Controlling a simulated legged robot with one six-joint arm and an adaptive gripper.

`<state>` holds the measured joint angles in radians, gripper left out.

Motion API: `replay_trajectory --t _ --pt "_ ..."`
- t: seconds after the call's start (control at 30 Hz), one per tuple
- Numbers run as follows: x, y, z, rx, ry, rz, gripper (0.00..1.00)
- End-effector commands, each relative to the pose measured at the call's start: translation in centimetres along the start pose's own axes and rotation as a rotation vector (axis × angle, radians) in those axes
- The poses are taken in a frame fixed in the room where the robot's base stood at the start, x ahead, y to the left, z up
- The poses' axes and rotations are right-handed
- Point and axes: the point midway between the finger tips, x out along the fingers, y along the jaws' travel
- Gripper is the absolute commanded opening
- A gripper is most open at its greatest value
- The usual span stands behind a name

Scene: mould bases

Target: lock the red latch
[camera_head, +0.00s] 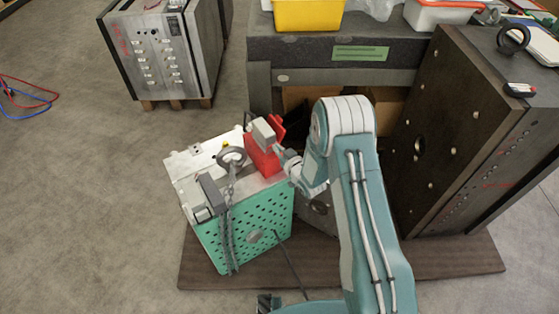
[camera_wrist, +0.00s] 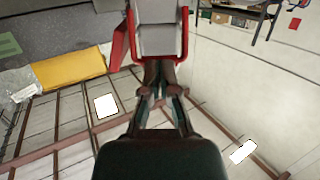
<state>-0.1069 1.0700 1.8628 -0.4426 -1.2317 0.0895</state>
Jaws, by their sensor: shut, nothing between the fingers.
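The red latch (camera_head: 262,160) stands on the top edge of the green perforated mould base (camera_head: 240,240), with a grey block (camera_head: 263,132) at its upper end. My gripper (camera_head: 284,155) is just right of the latch, with its fingers partly hidden by the wrist. In the wrist view, my gripper (camera_wrist: 159,68) has its fingertips together and nothing between them. The latch's red frame (camera_wrist: 184,35) surrounds the grey block (camera_wrist: 158,38) directly beyond the tips. I cannot tell whether the tips touch it.
A lifting ring (camera_head: 231,156) with a chain stands left of the latch. A large dark mould plate (camera_head: 450,130) stands at right. A workbench (camera_head: 330,52) with a yellow bin (camera_head: 308,14) is behind. Open floor (camera_head: 90,190) lies at left.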

Motion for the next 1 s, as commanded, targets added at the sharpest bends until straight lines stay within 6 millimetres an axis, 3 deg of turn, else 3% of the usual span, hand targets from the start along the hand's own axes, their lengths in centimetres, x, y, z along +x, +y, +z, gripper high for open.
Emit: replay_trajectory --t 0.37,1.0 --pt "-0.1 0.0 -0.1 0.000 0.000 0.001 0.00" --pt "-3.3 0.0 -0.2 0.000 -0.001 0.000 0.00"
